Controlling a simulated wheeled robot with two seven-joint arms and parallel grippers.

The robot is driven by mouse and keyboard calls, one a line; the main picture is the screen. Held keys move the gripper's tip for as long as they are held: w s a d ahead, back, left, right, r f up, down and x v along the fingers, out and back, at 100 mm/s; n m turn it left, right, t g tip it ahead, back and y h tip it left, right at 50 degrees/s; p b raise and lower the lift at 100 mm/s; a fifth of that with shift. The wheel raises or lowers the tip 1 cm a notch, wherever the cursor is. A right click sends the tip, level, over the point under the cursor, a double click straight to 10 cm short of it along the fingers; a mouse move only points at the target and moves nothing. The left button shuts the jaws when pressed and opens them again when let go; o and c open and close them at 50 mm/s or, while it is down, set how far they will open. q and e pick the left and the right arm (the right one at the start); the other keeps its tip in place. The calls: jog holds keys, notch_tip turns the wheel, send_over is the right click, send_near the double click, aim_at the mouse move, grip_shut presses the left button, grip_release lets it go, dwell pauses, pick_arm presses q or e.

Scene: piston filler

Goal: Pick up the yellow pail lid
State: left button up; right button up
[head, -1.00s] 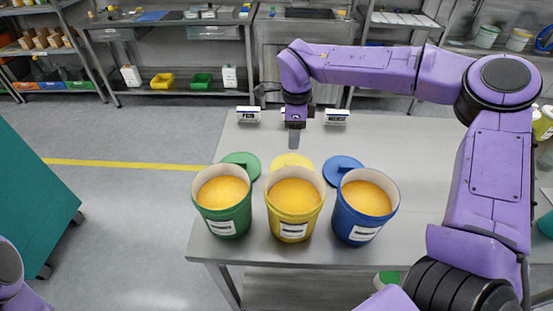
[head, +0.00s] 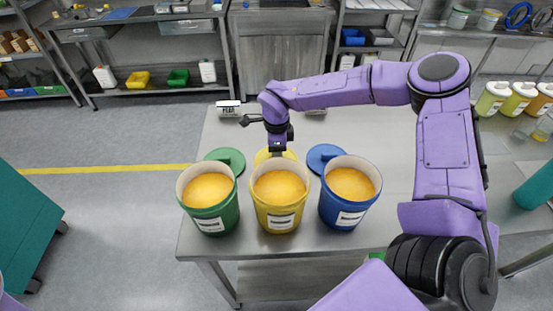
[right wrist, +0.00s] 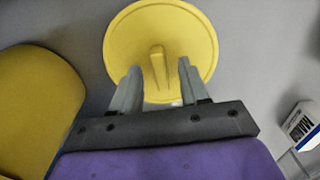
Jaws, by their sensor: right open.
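The yellow pail lid (right wrist: 195,35) lies flat on the steel table, with a raised bar handle across its middle. In the head view the lid (head: 262,156) is behind the yellow pail and partly hidden by my gripper and the pail. My right gripper (right wrist: 160,85) is open above the lid, its two fingers on either side of the handle and apart from it in the picture. Whether the fingers reach down to handle height I cannot tell. In the head view my right gripper (head: 277,150) points down just behind the yellow pail (head: 280,215). My left gripper is not in view.
A green pail (head: 210,215) and a blue pail (head: 343,205), both filled with orange-yellow material, flank the yellow pail. Their green lid (head: 232,158) and blue lid (head: 322,155) lie behind them. A small label sign (head: 229,108) stands further back. The table's right middle is clear.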

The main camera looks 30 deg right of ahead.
jog(key=shift+w, duration=0.1)
grip_shut()
